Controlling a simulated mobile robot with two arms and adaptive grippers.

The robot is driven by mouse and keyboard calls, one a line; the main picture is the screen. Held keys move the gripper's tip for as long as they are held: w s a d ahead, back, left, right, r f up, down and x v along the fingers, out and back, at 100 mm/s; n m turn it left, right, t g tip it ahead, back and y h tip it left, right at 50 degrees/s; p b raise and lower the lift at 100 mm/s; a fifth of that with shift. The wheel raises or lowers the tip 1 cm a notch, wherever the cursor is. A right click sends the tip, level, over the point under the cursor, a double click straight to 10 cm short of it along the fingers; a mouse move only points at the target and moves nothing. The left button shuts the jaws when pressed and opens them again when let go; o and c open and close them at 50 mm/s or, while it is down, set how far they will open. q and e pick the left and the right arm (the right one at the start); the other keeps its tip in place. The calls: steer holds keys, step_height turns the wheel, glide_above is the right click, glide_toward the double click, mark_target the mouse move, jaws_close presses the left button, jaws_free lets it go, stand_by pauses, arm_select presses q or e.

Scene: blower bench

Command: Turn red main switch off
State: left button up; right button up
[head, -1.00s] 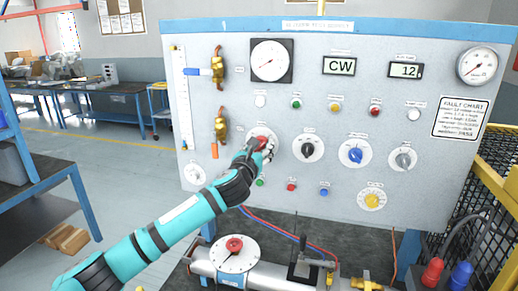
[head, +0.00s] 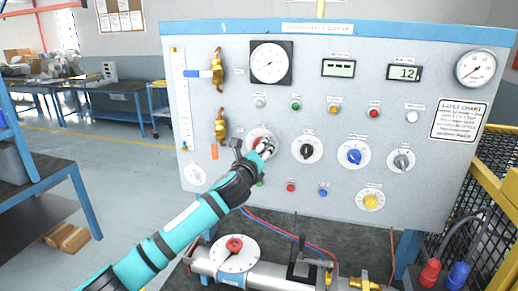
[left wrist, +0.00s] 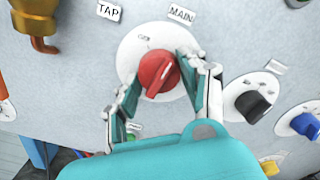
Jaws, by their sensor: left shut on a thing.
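The red main switch (head: 262,142) is a round knob on a white dial at the left-centre of the grey panel. In the left wrist view the red knob (left wrist: 160,68) sits below a label reading MAIN, its raised ridge tilted from upper right to lower left. The small print on its dial is too blurred to read. My left gripper (head: 258,149) is shut on the knob. In the left wrist view my left gripper's two fingers (left wrist: 161,78) are on either side of it. My right gripper is not in view.
Black (head: 307,150), blue (head: 353,156) and grey (head: 402,161) knobs sit to the right. Brass taps (head: 217,70) are at the left. A pipe with a red-handled disc (head: 234,254) lies below.

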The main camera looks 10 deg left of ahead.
arm_select(q)
steer(key=n, duration=0.5)
steer(key=shift+n, duration=0.4)
steer(key=n, duration=0.4)
steer(key=shift+n, duration=0.3)
steer(key=o, duration=1.2)
steer(key=shift+s, duration=0.1)
steer(key=s, duration=1.2)
steer(key=shift+a, duration=0.2)
steer(key=shift+w, duration=0.1)
